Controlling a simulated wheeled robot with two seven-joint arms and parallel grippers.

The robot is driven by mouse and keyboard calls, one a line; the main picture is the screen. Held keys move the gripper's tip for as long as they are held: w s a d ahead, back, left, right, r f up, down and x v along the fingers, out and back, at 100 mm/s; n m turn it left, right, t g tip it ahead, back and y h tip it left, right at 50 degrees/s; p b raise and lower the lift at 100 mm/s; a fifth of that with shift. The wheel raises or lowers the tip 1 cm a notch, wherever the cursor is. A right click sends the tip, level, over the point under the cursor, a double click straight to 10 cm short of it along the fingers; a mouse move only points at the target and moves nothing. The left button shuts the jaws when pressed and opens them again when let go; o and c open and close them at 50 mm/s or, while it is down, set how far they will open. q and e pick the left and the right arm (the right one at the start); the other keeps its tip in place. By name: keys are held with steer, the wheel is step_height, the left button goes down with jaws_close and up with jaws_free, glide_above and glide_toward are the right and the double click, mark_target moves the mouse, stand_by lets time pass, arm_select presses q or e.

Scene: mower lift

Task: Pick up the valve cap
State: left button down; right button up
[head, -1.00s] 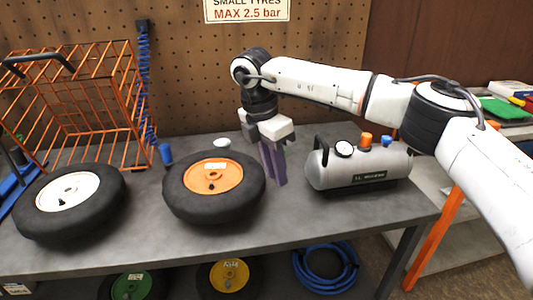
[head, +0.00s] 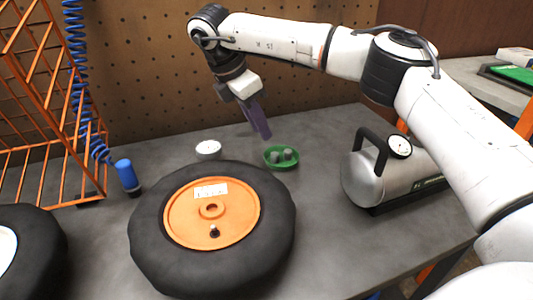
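A small green dish (head: 281,157) stands on the bench behind the orange-rimmed wheel, with small grey pieces (head: 286,154) in it. I cannot tell whether one of them is the valve cap. The wheel (head: 270,205) lies flat, and a small dark valve piece (head: 214,231) stands up from its orange rim. My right gripper (head: 264,135) points down above the bench, a little up and left of the dish in the picture. Its purple fingers overlap in this view, so their gap is hidden. It touches nothing that I can see. My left gripper is out of view.
A silver air tank (head: 370,185) with a black handle and gauge stands right of the dish. A white round gauge or cup (head: 208,149) is left of it. A blue-handled tool (head: 127,174), coiled hose (head: 75,60) and orange wire cage (head: 50,150) are at left. Bare bench lies between dish and tank.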

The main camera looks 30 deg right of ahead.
mark_target(274, 154)
steer(key=x, duration=0.4)
steer(key=shift+s, duration=0.25)
steer(key=x, duration=0.5)
steer(key=shift+f, duration=0.1)
jaws_close()
